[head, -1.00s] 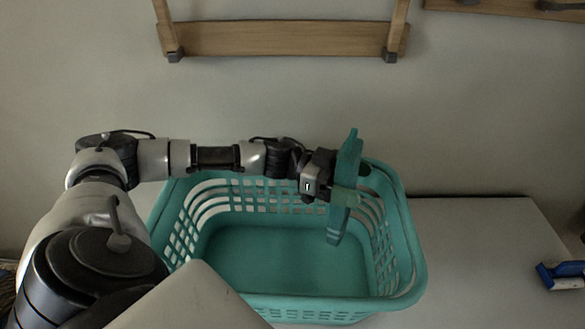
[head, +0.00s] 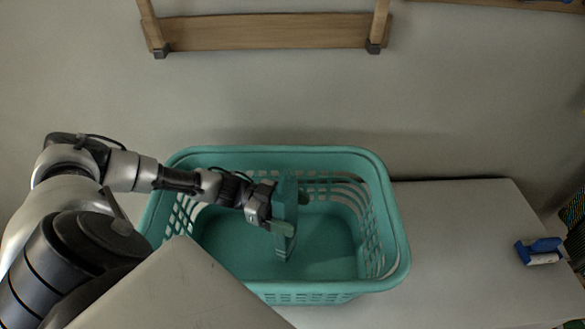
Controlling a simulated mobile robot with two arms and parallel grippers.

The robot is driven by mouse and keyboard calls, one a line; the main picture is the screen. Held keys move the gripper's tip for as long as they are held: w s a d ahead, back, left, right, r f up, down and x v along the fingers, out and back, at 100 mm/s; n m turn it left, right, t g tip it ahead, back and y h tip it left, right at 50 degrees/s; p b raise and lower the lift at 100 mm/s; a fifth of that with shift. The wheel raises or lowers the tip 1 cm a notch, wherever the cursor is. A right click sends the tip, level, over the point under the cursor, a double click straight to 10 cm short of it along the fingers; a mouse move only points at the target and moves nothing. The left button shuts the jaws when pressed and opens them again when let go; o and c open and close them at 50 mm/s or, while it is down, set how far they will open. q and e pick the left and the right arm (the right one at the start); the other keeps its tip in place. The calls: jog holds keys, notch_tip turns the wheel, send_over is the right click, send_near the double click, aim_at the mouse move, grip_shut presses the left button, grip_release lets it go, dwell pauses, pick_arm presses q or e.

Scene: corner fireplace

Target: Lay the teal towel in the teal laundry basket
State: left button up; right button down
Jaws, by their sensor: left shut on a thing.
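The teal laundry basket (head: 388,262) stands upright on a pale bench top, with slotted walls and an open top. My left gripper (head: 284,222) reaches over the basket's left side and is shut on the teal towel (head: 285,200). The towel is a narrow, folded, upright piece, held inside the basket's outline near its middle. Whether its lower end touches the basket floor I cannot tell. My right gripper is not in view.
A wooden rack (head: 265,32) is on the wall behind. A dark woven item (head: 574,215) shows at the right edge.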

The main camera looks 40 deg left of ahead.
pick_arm(q)
jog(key=shift+f+b, duration=0.35)
jog(key=shift+f, duration=0.2)
jog(key=o, duration=1)
jog(key=shift+c, duration=0.2)
jog(key=shift+r, duration=0.1)
jog(key=shift+a+r+p, duration=0.1)
jog(key=shift+r+p, duration=0.4)
jog(key=shift+r, duration=0.15)
jog(key=b+v, duration=0.1)
jog(key=v, duration=0.6)
jog(key=shift+a, duration=0.15)
